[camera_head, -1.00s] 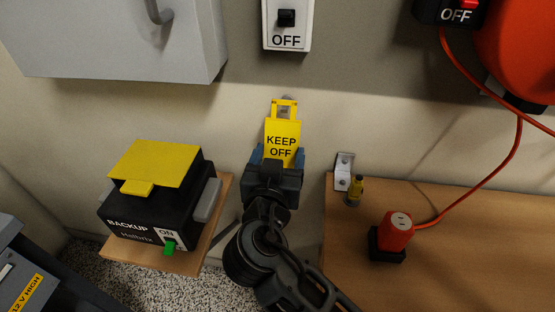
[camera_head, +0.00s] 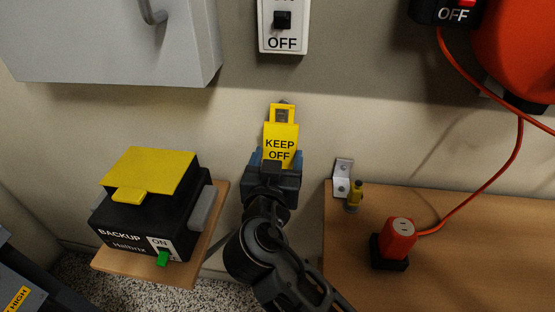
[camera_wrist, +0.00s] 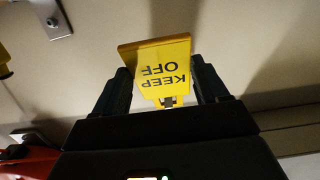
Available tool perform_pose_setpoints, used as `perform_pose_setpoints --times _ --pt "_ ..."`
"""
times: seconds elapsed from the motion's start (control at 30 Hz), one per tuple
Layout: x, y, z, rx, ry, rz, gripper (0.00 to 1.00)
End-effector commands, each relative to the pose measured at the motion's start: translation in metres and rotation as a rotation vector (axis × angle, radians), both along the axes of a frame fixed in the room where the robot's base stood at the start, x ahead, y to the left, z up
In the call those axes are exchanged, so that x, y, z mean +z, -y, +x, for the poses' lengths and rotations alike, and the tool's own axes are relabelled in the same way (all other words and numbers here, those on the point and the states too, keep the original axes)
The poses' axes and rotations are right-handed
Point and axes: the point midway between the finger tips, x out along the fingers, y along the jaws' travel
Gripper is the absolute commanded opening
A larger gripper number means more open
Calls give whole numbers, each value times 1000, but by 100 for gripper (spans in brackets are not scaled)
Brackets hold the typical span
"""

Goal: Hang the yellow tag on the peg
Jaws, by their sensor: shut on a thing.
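The yellow tag (camera_head: 281,142), printed KEEP OFF, is held face-on before the pale wall in the head view. Its open loop is at the top. My gripper (camera_head: 276,160) is shut on the tag's lower part, with one finger on each side. The wrist view also shows the tag (camera_wrist: 165,62) between the two dark fingers. A small dark grey piece (camera_head: 283,102), which looks like the peg, shows at the top of the loop. The tag hides most of it, and I cannot tell whether it passes through the loop.
An OFF switch box (camera_head: 282,42) is on the wall above. A black BACKUP unit (camera_head: 128,222) with a yellow top stands left.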

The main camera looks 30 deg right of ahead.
Motion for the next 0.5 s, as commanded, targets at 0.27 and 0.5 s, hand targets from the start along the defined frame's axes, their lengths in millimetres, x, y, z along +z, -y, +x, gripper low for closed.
perform_pose_setpoints --times 0.27,0.5 --pt "0 0 0 0 0 0 49" --pt "0 0 0 0 0 0 90"
